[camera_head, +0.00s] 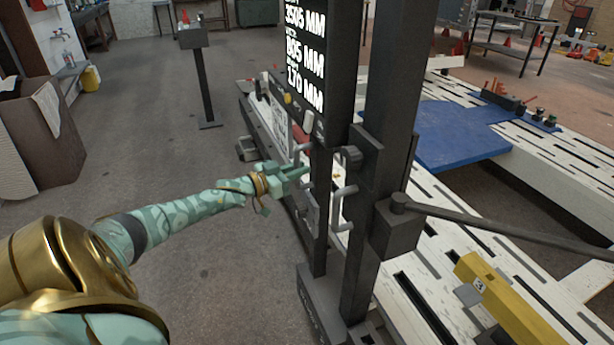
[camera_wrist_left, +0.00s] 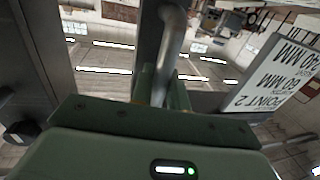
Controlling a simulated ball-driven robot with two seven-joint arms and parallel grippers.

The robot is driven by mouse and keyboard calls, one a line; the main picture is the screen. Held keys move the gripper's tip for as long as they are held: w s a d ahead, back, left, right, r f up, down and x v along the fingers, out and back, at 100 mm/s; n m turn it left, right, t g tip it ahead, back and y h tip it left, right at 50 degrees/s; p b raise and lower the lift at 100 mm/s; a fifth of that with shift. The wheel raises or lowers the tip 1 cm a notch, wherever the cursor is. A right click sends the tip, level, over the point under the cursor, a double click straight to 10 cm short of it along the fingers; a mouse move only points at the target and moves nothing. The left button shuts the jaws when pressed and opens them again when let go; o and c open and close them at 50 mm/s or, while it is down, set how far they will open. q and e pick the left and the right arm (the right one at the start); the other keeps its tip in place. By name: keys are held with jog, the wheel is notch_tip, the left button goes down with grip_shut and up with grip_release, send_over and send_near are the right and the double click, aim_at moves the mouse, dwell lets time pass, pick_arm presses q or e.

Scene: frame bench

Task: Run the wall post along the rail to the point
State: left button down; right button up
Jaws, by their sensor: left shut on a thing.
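The wall post (camera_head: 385,130) is a tall dark upright at the near left side of the bench, on a dark foot (camera_head: 318,298). A black display (camera_head: 305,50) on it reads 3505 MM, 805 MM and 170 MM. My left gripper (camera_head: 303,171) is shut on a grey bar handle at the post's left side. In the left wrist view this handle (camera_wrist_left: 174,42) rises from between the fingers (camera_wrist_left: 160,88). A white card (camera_wrist_left: 275,75) there reads POINT 2, 60 MM and 240 MM, upside down. I cannot clearly tell the rail from the bench edge. My right gripper is out of view.
The white slotted bench (camera_head: 440,250) runs behind the post, with a blue plate (camera_head: 450,135) and a yellow block (camera_head: 505,300) on it. A grey rod (camera_head: 500,222) reaches right from the post. A pedestal (camera_head: 205,85) stands left. Floor between is clear.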

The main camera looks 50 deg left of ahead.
pick_arm(q)
jog(key=shift+w+a+b, duration=0.25)
jog(key=shift+a+b, duration=0.1)
jog(key=shift+a, duration=0.25)
jog(key=shift+w+a+b, duration=0.25)
jog(key=shift+a+b, duration=0.1)
jog(key=shift+a, duration=0.25)
jog(key=c, duration=1.5)
grip_release()
jog(key=shift+o, duration=0.2)
jog(key=shift+s, duration=0.1)
jog(key=s+a+p, duration=0.3)
jog(key=s+p, duration=0.3)
jog(key=s, duration=1)
jog(key=shift+w+a, duration=0.1)
